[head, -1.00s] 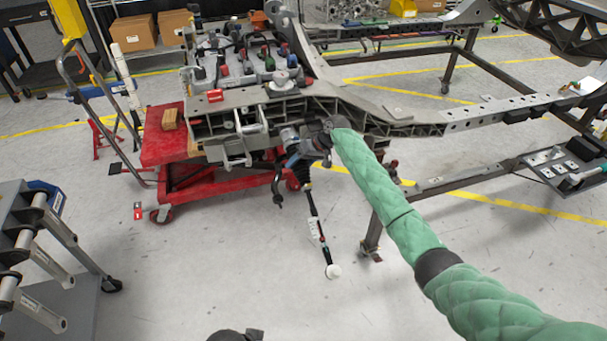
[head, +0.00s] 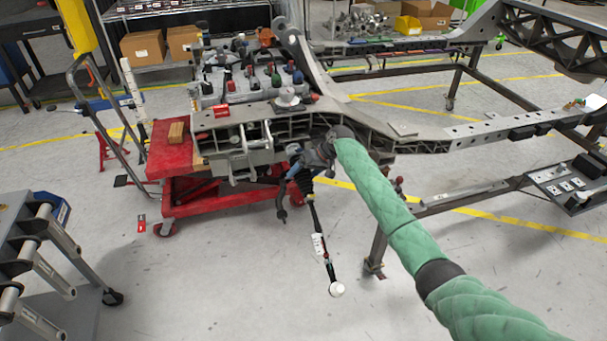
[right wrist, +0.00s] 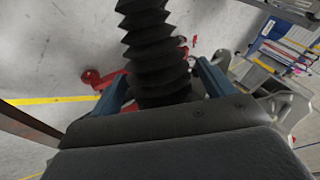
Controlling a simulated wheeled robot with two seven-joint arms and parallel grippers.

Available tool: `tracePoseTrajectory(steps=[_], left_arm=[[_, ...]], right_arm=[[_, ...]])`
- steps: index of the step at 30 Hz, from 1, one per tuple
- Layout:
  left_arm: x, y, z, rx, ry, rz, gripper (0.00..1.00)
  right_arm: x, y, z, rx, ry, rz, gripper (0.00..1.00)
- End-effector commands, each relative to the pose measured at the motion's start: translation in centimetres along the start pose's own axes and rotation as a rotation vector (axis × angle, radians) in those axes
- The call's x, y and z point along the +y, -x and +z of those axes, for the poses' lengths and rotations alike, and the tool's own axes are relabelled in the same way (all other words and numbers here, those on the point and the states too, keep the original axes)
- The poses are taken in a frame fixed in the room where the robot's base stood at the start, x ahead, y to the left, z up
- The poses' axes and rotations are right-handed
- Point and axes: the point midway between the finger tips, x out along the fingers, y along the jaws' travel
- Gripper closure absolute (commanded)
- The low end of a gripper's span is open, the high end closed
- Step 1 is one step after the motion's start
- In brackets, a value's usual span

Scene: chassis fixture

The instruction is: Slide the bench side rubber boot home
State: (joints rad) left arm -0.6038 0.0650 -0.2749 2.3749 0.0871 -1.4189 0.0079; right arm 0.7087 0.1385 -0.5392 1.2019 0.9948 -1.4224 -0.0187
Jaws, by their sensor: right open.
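The rubber boot, a black ribbed bellows (right wrist: 152,48), fills the upper middle of the right wrist view. In the head view it is a small dark sleeve (head: 305,183) on the rod hanging under the chassis front, partly hidden by my gripper. My right gripper (head: 298,176) is at the boot in the head view. In the right wrist view its two blue fingers (right wrist: 160,78) stand apart, one on each side of the bellows. I cannot tell whether either finger touches it. The rod (head: 320,238) slants down to a white round end (head: 336,289). My left gripper is out of view.
The chassis frame (head: 415,137) spans above the gripper, and a red lift cart (head: 178,158) stands left of it. A grey rack with tubes (head: 40,255) is at lower left. The floor in front of the rod is clear.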

Motion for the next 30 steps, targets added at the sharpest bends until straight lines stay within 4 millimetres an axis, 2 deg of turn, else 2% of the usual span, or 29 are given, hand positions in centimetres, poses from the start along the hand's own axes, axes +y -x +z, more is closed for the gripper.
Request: tracePoseTrajectory(steps=[15, 21, 30], left_arm=[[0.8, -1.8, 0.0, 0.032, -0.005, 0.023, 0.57], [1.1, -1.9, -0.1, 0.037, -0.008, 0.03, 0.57], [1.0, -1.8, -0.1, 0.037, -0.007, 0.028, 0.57]], right_arm=[[0.1, 6.8, -0.1, 0.002, 0.0, 0.001, 0.19], [0.1, 7.5, -0.1, 0.001, -0.001, 0.001, 0.19], [0.1, 7.5, 0.0, 0.001, -0.001, 0.001, 0.19]])
